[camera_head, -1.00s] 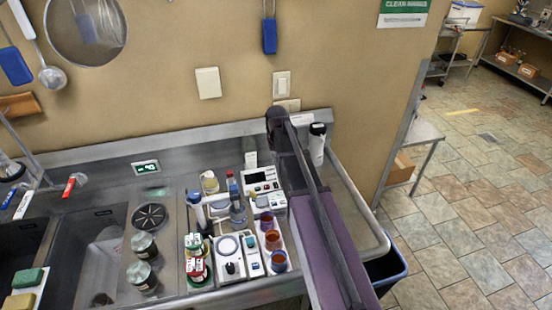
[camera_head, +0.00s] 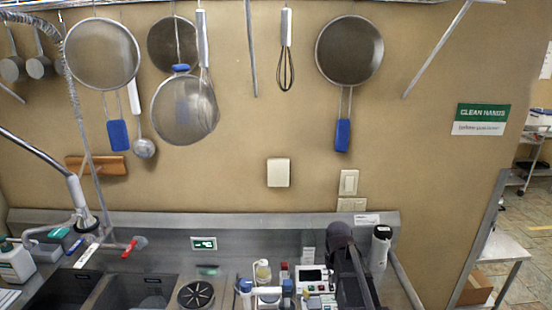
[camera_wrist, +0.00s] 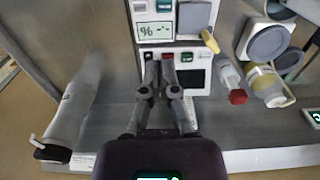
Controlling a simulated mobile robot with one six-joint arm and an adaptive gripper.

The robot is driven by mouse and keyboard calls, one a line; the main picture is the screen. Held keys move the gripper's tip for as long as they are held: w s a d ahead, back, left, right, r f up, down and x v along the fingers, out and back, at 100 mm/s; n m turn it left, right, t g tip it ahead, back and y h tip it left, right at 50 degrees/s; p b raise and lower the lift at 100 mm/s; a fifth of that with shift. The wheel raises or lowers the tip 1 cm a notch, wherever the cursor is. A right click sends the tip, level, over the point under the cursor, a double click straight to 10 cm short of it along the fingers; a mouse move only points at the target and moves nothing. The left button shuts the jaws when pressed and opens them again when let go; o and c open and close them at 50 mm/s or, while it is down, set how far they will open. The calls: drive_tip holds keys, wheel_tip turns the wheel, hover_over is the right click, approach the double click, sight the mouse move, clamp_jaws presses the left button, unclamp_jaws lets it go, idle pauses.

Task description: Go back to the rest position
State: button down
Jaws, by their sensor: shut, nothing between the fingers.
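My gripper (camera_wrist: 160,72) shows in the wrist view with its two grey fingers close together. It is shut and empty. Its tips are in front of a white instrument (camera_wrist: 172,85) with a dark screen, and I cannot tell the gap between them. In the head view my arm rises at the bottom right of the middle, over the counter. Its gripper end is not clear there. The white instrument (camera_head: 316,276) also shows just left of the arm.
A white bottle with a black cap (camera_head: 380,247) stands close right of my arm; it also shows in the wrist view (camera_wrist: 75,110). Small bottles (camera_head: 262,272) crowd the counter at left. A sink (camera_head: 130,291) and tap (camera_head: 78,200) are further left. Strainers (camera_head: 349,50) hang on the wall.

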drive_tip(key=s+a+f+b, duration=0.1)
drive_tip(key=s, duration=0.3)
drive_tip(key=s+a+f+b, duration=0.1)
drive_tip(key=s+f, duration=0.1)
drive_tip(key=s, duration=0.3)
drive_tip(key=s+a+f+b, duration=0.1)
drive_tip(key=s+a, duration=0.1)
drive_tip(key=s, duration=0.3)
drive_tip(key=shift+f+b, duration=0.4)
drive_tip(key=shift+c, duration=2.4)
unclamp_jaws()
wheel_tip(320, 180, up, 6)
drive_tip(key=n+p, duration=0.4)
drive_tip(key=p, duration=0.2)
hover_over(332, 289)
drive_tip(key=shift+d, duration=0.1)
drive_tip(key=shift+f, duration=0.25)
wheel_tip(332, 289, down, 13)
drive_tip(key=b, duration=1.3)
drive_tip(key=shift+f+b, duration=0.15)
drive_tip(key=shift+b, duration=0.25)
